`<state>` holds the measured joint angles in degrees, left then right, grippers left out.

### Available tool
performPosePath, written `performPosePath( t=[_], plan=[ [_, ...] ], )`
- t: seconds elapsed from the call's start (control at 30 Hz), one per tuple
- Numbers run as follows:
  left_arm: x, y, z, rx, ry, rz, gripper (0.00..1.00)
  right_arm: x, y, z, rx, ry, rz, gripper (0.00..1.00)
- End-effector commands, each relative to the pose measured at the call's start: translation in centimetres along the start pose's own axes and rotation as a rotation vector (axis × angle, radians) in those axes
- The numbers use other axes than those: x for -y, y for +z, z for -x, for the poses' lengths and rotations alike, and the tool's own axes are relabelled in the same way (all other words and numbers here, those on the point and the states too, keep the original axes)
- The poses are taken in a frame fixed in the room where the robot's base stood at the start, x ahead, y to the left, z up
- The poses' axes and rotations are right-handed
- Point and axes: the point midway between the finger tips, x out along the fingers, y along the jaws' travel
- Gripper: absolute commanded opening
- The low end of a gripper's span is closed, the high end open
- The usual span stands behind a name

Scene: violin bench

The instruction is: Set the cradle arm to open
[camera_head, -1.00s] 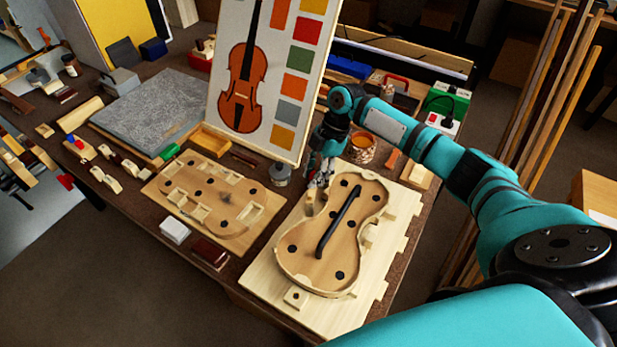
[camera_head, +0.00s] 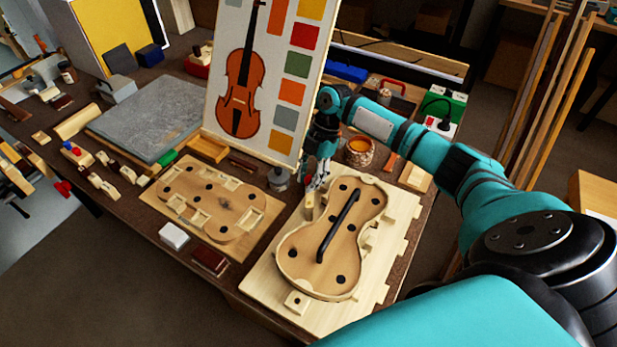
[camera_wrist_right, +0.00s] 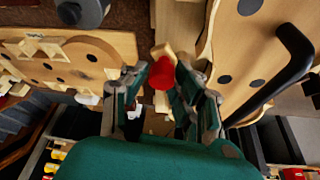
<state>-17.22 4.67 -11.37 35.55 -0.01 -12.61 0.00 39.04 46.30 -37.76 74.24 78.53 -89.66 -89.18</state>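A violin-shaped wooden cradle (camera_head: 300,250) lies on a pale board, with a long black bar (camera_head: 337,228) running along its middle. The bar also shows in the wrist view (camera_wrist_right: 290,75). A small upright wooden piece (camera_head: 309,206) stands at the cradle's upper left edge. The wrist view shows a red knob (camera_wrist_right: 163,72) at a pale wooden piece; I cannot tell which part is the cradle arm. My right gripper (camera_head: 318,184) points down just above the upright piece. In the wrist view its fingers (camera_wrist_right: 163,88) are apart around the knob; contact is unclear. My left gripper is out of view.
A second violin-shaped form (camera_head: 240,213) lies to the left. A grey bottle (camera_head: 278,179), a woven jar (camera_head: 359,152) and a tall violin chart (camera_head: 297,93) stand close to my right gripper. A white block (camera_head: 174,236) lies near the front edge.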

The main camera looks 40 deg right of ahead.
Motion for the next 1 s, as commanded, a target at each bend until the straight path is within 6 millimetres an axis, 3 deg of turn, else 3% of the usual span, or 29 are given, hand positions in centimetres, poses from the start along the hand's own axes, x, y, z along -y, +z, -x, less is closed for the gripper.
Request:
performPosePath(
  t=[0.13,0.47,1.0],
  plan=[
    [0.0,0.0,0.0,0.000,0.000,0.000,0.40,0.0,0.0,0.0,-0.001,0.000,0.000,0.47],
    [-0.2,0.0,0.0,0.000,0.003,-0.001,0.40,0.0,0.0,0.4,0.000,-0.001,-0.002,0.47],
    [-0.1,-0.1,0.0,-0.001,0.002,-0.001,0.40,-0.1,0.0,10.3,0.000,0.002,-0.001,0.47]
  ],
)
